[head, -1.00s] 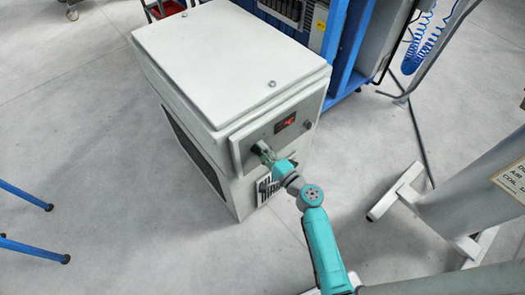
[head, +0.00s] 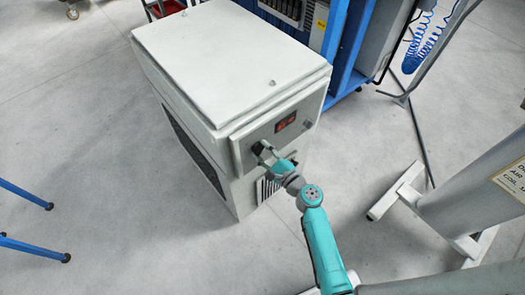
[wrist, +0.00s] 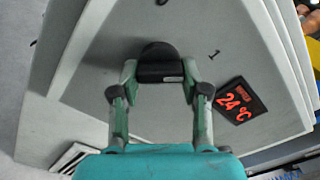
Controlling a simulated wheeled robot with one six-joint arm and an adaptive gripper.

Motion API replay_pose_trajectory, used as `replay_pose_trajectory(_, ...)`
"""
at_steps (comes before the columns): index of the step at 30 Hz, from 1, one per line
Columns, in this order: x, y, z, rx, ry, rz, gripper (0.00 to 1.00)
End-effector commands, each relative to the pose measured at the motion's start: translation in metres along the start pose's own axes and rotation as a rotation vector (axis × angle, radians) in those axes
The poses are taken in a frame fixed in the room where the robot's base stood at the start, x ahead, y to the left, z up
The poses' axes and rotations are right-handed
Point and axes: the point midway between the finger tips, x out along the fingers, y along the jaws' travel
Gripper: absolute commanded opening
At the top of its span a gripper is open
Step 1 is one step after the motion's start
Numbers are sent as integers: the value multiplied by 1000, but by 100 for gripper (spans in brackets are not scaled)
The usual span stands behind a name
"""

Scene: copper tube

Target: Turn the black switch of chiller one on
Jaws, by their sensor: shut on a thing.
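The chiller (head: 230,65) is a pale grey box with a flat lid, standing on the floor in the middle of the head view. The black switch (wrist: 160,56) sits on its grey front panel and is a round knob with a raised grip bar. In the head view the switch (head: 257,147) is small and partly hidden by my gripper (head: 265,153). In the wrist view my gripper (wrist: 160,76) has one green-grey finger on each side of the bar and is shut on it. A "1" mark (wrist: 214,54) is on the panel right of the switch.
A red-lit display (wrist: 238,101) reading 24 °C is right of the switch. A small dark knob (head: 308,124) is farther right on the panel. A blue rack (head: 345,50) stands behind the chiller.

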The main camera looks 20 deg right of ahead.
Motion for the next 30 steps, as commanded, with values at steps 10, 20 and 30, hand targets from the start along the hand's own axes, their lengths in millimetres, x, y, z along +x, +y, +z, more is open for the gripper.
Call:
replay_pose_trajectory(10,-1,1,-2,14,4,0,11)
replay_pose_trajectory(20,0,1,-1,13,3,0,71)
replay_pose_trajectory(30,-6,0,-1,13,2,0,71)
